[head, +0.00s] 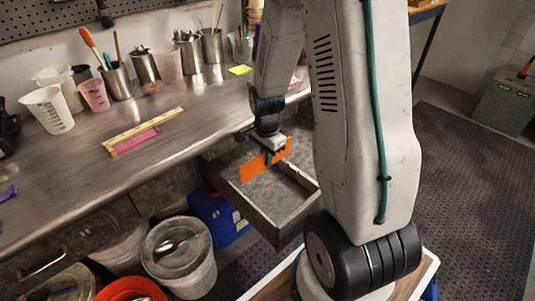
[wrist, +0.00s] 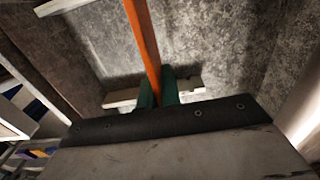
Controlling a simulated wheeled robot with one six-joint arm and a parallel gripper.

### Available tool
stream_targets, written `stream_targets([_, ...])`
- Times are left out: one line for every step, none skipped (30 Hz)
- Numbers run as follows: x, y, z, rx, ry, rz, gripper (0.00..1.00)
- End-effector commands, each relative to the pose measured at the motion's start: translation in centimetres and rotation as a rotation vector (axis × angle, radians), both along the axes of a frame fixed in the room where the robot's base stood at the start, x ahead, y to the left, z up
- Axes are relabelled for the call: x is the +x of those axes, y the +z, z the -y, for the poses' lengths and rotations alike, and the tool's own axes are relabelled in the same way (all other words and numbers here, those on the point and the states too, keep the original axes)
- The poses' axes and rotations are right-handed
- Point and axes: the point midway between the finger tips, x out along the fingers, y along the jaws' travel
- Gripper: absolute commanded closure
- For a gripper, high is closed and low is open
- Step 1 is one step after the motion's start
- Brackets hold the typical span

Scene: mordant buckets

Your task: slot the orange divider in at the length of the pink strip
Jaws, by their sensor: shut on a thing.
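An orange divider (head: 255,172) is held on edge by my gripper (head: 269,157) over the open grey drawer (head: 276,227). In the wrist view the green fingers (wrist: 158,92) are shut on the divider (wrist: 143,35), which runs away from them across the drawer floor (wrist: 210,45). I cannot tell whether its lower edge touches the drawer. The pink strip (head: 137,141) lies on the metal bench, beside a yellow ruler-like stick (head: 150,129).
Cups and metal tool pots (head: 117,80) stand at the back of the bench (head: 90,180). The drawer looks otherwise empty; pale pieces (wrist: 122,98) show beside the fingers.

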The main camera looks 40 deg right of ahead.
Motion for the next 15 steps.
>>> stream_targets([-0.1,-0.5,0.0,0.001,0.000,-0.002,1.00])
stream_targets([-0.1,-0.9,0.0,0.001,-0.001,-0.003,1.00])
stream_targets([-0.1,-1.3,0.0,0.001,-0.001,-0.003,1.00])
stream_targets([-0.1,-1.5,0.0,0.001,-0.001,-0.002,1.00])
stream_targets([-0.1,-1.8,0.1,0.001,-0.001,-0.002,1.00])
stream_targets([-0.1,-2.2,0.1,0.001,-0.002,-0.003,1.00])
stream_targets([-0.1,-2.5,0.1,0.001,-0.003,-0.003,1.00])
stream_targets([-0.1,-2.7,0.2,0.001,-0.003,-0.002,1.00])
stream_targets([-0.1,-3.0,0.2,0.001,-0.003,-0.001,1.00])
stream_targets([-0.1,-3.2,0.2,0.001,-0.003,-0.002,1.00])
stream_targets([-0.1,-3.4,0.2,0.001,-0.003,-0.002,1.00])
stream_targets([-0.1,-3.6,0.2,0.001,-0.003,-0.002,1.00])
stream_targets([-0.1,-3.7,0.2,0.001,-0.003,-0.001,1.00])
stream_targets([-0.1,-3.8,0.2,0.000,-0.003,-0.001,1.00])
stream_targets([-0.1,-3.9,0.2,0.000,-0.003,0.000,1.00])
